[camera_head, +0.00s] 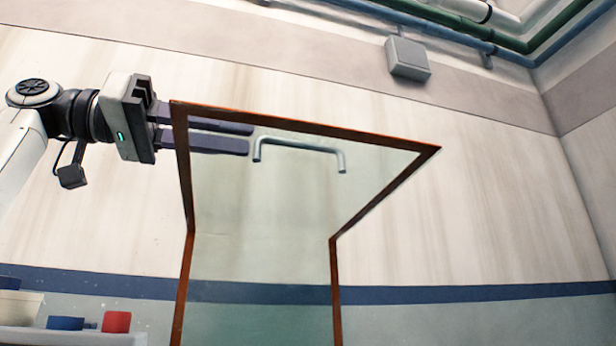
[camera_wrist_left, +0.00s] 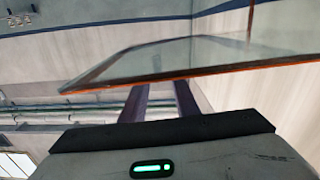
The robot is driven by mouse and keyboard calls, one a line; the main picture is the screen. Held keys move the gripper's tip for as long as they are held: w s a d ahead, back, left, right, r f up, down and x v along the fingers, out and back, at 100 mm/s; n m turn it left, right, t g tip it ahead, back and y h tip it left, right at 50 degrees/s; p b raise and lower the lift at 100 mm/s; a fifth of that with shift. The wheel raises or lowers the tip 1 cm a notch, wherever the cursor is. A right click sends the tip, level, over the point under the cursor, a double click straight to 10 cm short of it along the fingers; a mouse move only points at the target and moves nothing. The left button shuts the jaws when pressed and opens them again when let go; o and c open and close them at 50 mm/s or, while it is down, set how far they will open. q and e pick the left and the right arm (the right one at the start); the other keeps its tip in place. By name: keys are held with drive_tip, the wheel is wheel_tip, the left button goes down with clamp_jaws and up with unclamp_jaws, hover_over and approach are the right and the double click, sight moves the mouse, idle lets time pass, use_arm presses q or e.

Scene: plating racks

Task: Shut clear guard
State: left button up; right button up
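The clear guard (camera_head: 290,195) is a see-through panel in a brown-orange frame. Its upper part flares out toward the top, and a narrower framed part (camera_head: 260,300) continues below. A pale bar handle (camera_head: 300,145) shows near the guard's top edge. My left gripper (camera_head: 248,138) is at the guard's upper left, its two dark fingers apart and empty. The fingers show through the clear panel, their tips just left of the handle and not around it. In the left wrist view the guard's edge (camera_wrist_left: 190,75) crosses in front of the fingers (camera_wrist_left: 160,90). My right gripper is out of view.
A shelf (camera_head: 60,336) with blue, white and red containers (camera_head: 116,322) stands at the lower left. A pale wall with a blue stripe lies behind. A grey box (camera_head: 407,58) and pipes (camera_head: 480,35) are high up. The space right of the guard looks clear.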

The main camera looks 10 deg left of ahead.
sight(301, 145)
use_arm(q)
drive_tip(key=shift+w+d, duration=0.35)
drive_tip(key=shift+d, duration=0.25)
drive_tip(key=x, duration=0.8)
drive_tip(key=shift+s+p, duration=0.25)
drive_tip(key=shift+p, duration=0.15)
drive_tip(key=shift+w+d+r, duration=0.1)
drive_tip(key=shift+w+d, duration=0.05)
drive_tip(key=shift+d, duration=0.3)
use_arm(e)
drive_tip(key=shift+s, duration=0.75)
use_arm(q)
drive_tip(key=shift+c, duration=0.3)
clamp_jaws()
